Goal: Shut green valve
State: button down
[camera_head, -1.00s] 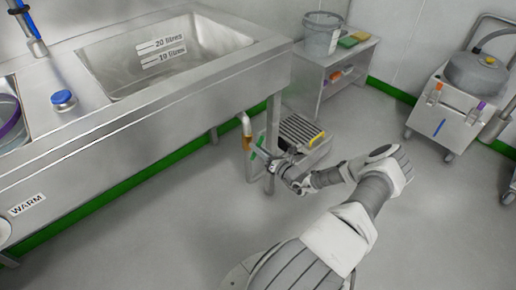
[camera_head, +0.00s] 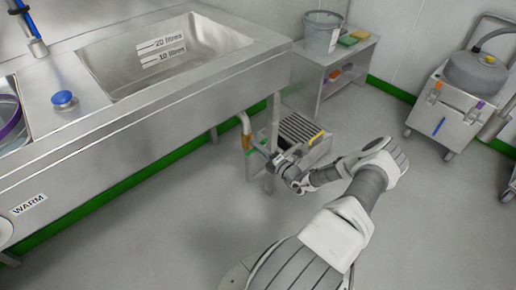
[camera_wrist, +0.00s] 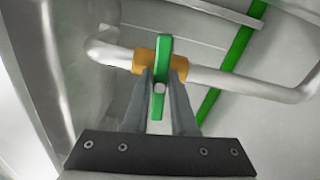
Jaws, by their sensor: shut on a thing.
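The green valve handle (camera_wrist: 164,48) sits on a brass-coloured valve body (camera_wrist: 143,62) on a bent grey pipe. In the wrist view the handle lies crosswise to the pipe. My gripper (camera_wrist: 162,78) is shut on the handle, one finger on each side, and the fingers hide part of it and of the body. In the head view my gripper (camera_head: 271,158) is low beside the sink unit's leg, below a brass-coloured pipe end (camera_head: 246,124). Only small bits of green show there, so the handle is mostly hidden.
The steel sink unit (camera_head: 150,110) overhangs the valve on the left. A grated box (camera_head: 300,130) stands on the floor just behind my gripper. A low cabinet (camera_head: 335,75) with a bucket (camera_head: 322,35) is farther back. A wheeled unit (camera_head: 445,115) stands right.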

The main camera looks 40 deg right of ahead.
jog(key=shift+m, duration=0.9)
jog(key=c, duration=0.7)
grip_release()
jog(key=shift+c, duration=0.2)
jog(key=s+d+p, duration=0.1)
jog(key=s+p, duration=0.2)
jog(key=s, duration=1.4)
jog(key=shift+s+d+p, duration=0.15)
jog(key=shift+s+p, duration=0.1)
jog(key=shift+p, duration=0.1)
jog(key=shift+w, duration=0.1)
